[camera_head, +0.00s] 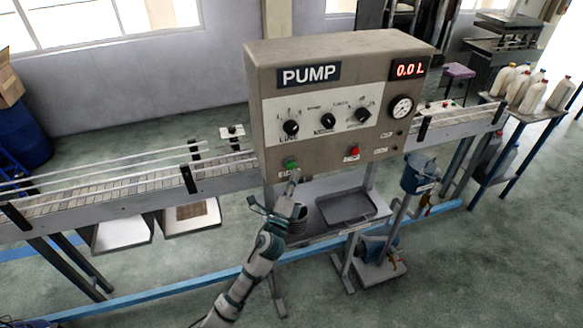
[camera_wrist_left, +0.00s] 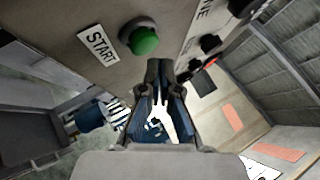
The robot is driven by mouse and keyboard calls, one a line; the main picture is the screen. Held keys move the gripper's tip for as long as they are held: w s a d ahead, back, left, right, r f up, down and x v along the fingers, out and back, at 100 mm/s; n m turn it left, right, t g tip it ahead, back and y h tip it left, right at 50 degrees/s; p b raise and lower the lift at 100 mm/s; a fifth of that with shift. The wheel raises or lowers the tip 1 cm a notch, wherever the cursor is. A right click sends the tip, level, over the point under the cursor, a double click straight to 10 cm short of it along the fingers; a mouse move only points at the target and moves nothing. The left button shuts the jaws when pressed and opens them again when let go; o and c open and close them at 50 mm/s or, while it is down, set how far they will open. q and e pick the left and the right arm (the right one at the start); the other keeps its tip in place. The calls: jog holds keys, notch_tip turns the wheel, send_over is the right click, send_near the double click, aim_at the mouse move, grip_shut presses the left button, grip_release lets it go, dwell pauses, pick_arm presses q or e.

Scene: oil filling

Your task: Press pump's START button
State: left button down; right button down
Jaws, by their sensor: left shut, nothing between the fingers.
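The pump (camera_head: 330,108) is a beige box with a white dial panel and a red display reading 0.0 L. Its green START button (camera_head: 290,164) is low on the left of the front face, with a red button (camera_head: 354,151) to its right. In the left wrist view the green START button (camera_wrist_left: 142,38) is large, next to its START label (camera_wrist_left: 98,43). My left gripper (camera_head: 296,174) is shut and empty, just below the button in the head view. In the wrist view its fingertips (camera_wrist_left: 160,66) are close under the button; whether they touch cannot be told. My right gripper is not seen.
A conveyor (camera_head: 120,187) runs behind and to both sides of the pump. A grey tray (camera_head: 346,207) sits below the pump. Several bottles (camera_head: 533,92) stand on a table at the far right.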

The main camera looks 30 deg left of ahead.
pick_arm(q)
jog(key=shift+a, duration=0.1)
jog(key=shift+w+a+r, duration=0.1)
jog(key=shift+w+a, duration=0.1)
jog(key=shift+w+a, duration=0.35)
jog(key=shift+a, duration=0.1)
dwell(1.0)
jog(key=shift+s+d, duration=0.1)
jog(key=shift+d, duration=0.05)
jog(key=shift+s+d, duration=0.55)
jog(key=shift+d, duration=0.05)
dwell(0.3)
